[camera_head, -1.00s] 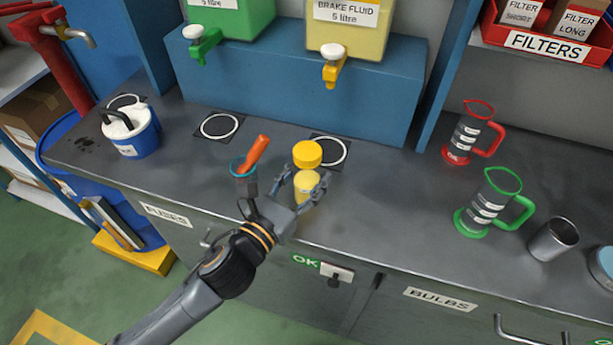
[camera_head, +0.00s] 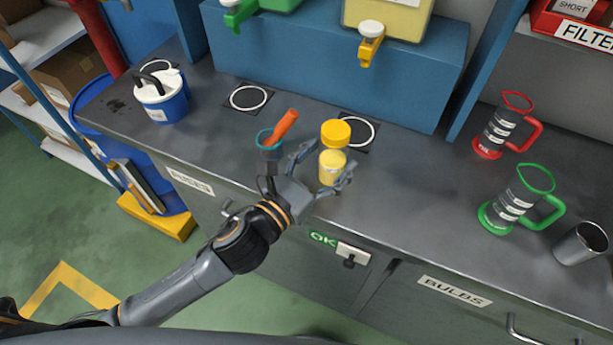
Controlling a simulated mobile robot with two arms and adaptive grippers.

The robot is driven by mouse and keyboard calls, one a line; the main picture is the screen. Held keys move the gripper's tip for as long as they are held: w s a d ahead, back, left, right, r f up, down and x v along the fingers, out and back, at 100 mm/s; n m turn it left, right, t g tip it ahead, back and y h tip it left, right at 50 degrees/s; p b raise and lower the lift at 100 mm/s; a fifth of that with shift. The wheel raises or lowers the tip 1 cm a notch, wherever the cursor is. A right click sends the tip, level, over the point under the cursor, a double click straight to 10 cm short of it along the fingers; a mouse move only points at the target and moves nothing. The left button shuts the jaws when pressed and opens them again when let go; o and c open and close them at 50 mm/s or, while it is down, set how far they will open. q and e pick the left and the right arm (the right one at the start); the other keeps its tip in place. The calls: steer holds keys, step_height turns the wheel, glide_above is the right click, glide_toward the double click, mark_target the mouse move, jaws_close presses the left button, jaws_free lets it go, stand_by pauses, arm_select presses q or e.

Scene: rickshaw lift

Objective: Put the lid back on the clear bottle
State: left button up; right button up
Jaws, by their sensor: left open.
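A small clear bottle (camera_head: 332,168) with yellow contents stands upright near the front of the grey bench. A yellow lid (camera_head: 336,133) shows directly above it in the picture; I cannot tell whether it lies on the bench behind the bottle or touches its top. My left gripper (camera_head: 328,162) reaches in from the front left. It is open, with one finger left of the bottle and the other right of it. I cannot tell whether the fingers touch it. My right gripper is not in view.
A teal-rimmed cup (camera_head: 268,142) with an orange-handled tool (camera_head: 284,126) stands close left of the gripper. A blue tub (camera_head: 163,103) is further left. Red (camera_head: 504,125) and green (camera_head: 518,200) jugs and a metal cup (camera_head: 580,244) stand right. The bench between is clear.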

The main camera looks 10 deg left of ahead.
arm_select(q)
steer(key=b+v, duration=0.2)
steer(key=v, duration=0.8)
steer(key=shift+s+a, duration=0.15)
steer(key=shift+s, duration=0.15)
